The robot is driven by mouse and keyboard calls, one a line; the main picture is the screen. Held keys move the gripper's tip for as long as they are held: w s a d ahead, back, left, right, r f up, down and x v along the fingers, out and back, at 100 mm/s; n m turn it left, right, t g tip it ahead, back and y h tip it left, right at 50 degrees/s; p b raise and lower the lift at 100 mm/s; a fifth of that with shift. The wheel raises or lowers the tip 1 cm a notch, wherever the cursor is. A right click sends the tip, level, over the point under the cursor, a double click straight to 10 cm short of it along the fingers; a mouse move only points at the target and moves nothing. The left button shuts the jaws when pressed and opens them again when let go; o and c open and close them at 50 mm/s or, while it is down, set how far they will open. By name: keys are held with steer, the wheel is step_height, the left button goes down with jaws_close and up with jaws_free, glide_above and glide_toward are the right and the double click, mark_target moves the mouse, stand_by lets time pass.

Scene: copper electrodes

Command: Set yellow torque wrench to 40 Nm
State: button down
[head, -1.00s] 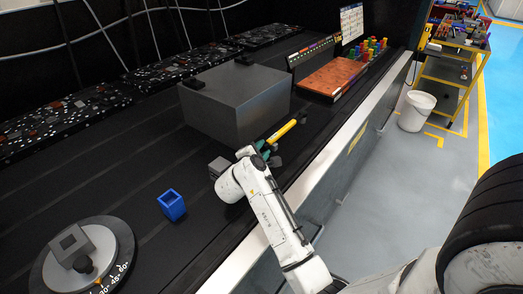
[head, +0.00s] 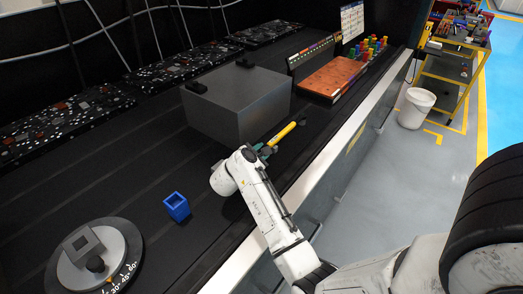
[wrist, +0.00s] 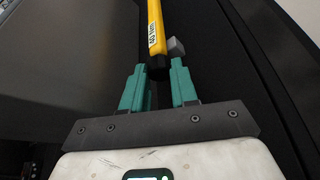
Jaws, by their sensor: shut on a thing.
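The yellow torque wrench (head: 285,133) lies by the right side of the large grey box in the head view. In the wrist view its yellow shaft (wrist: 156,18) points away from me, with a white label that appears to read 40 Nm. Its black near end (wrist: 158,73) sits between my teal fingers. My gripper (wrist: 157,78) is shut on this end. In the head view my gripper (head: 262,151) is partly hidden by my white arm. A small grey block (wrist: 176,47) shows just right of the shaft; I cannot tell whether it touches.
The large grey box (head: 236,104) stands close left of the wrench. A blue open box (head: 176,208) and a round grey dial with an angle scale (head: 128,244) lie nearer. An orange board (head: 334,78) is farther back. The bench's white edge (head: 334,152) runs along the right.

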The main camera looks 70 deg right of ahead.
steer(key=c, duration=1.1)
jaws_free()
steer(key=shift+c, duration=0.2)
steer(key=shift+a, duration=0.1)
steer(key=b+v, duration=0.2)
steer(key=v, duration=0.8)
steer(key=shift+a+r, duration=0.15)
steer(key=shift+a, duration=0.15)
steer(key=shift+w, duration=0.1)
